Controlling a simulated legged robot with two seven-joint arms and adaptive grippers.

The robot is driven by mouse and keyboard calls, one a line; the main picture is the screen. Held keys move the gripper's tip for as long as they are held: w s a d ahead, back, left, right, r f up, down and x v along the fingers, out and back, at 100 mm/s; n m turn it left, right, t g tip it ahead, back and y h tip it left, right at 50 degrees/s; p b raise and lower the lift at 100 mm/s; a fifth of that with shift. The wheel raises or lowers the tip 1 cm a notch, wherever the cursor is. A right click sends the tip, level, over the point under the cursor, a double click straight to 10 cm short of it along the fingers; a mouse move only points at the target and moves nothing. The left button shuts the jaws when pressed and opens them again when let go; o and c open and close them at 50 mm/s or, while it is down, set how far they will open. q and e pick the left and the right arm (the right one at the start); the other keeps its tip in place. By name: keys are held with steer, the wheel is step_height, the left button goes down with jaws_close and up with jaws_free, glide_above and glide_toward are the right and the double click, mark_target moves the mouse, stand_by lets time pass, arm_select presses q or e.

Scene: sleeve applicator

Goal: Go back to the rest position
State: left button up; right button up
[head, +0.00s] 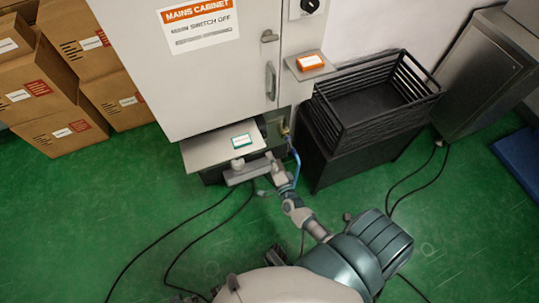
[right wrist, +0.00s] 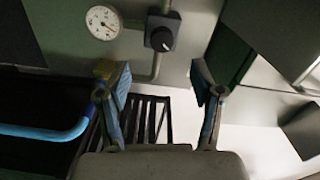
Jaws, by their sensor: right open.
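My right arm reaches from the lower right up to the front of the cabinet (head: 218,85) in the head view. Its gripper (head: 273,159) is low by the cabinet's lower right, beside a pale shelf (head: 205,150); its fingertips are hard to make out there. In the right wrist view the gripper (right wrist: 160,80) is open, two fingers apart with nothing between them. Behind the fingers are a round gauge (right wrist: 103,22) and a black knob (right wrist: 162,39). My left gripper does not show clearly in either view.
A blue hose (head: 296,165) hangs close to the right gripper; it also shows in the right wrist view (right wrist: 45,131). A black crate (head: 375,98) stands right of the cabinet. Cardboard boxes (head: 40,85) are stacked at left. Black cables (head: 165,238) cross the otherwise open green floor.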

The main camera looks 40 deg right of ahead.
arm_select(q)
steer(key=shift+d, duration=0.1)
arm_select(e)
steer(key=shift+d, duration=0.1)
steer(key=s+a+f+n+g+y+p, duration=0.4)
steer(key=s+a+f+n+g+y, duration=0.25)
steer(key=s+a+f+n, duration=0.35)
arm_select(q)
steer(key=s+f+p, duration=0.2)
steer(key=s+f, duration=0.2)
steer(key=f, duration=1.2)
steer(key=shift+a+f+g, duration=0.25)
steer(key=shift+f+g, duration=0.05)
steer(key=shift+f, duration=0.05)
arm_select(e)
steer(key=s+f+n+g+h, duration=0.1)
steer(key=s+f+n+g, duration=0.3)
steer(key=s, duration=0.6)
steer(key=s+f+n+g+h, duration=0.1)
steer(key=s+f+n+g, duration=0.4)
steer(key=s, duration=0.5)
steer(key=shift+a+f+n, duration=0.45)
steer(key=shift+f+n, duration=0.3)
steer(key=shift+n, duration=0.05)
